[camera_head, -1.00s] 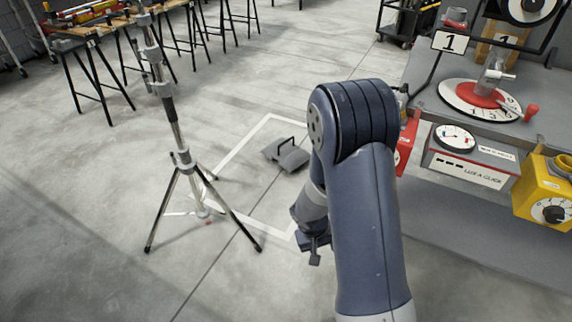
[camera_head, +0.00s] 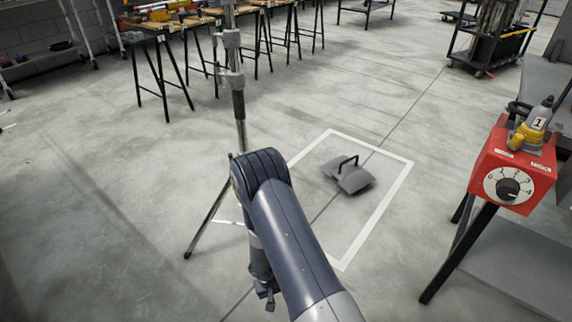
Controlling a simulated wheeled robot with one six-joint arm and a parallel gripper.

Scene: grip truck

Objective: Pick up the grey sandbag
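The grey sandbag (camera_head: 352,180) lies on the concrete floor inside a white taped outline (camera_head: 379,218). It is saddle-shaped, with a dark handle standing up on top. My gripper (camera_head: 267,296) hangs low beside my arm, to the left of and nearer than the sandbag, and clear of it. The gripper is small and partly hidden by my arm, so I cannot see whether its fingers are open or shut. Nothing shows in it.
A metal tripod stand (camera_head: 238,105) stands left of the outline, its legs partly behind my arm. A red dial box (camera_head: 512,168) on a dark-legged table is at right. Trestle tables (camera_head: 161,32) line the back left. Floor around the sandbag is clear.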

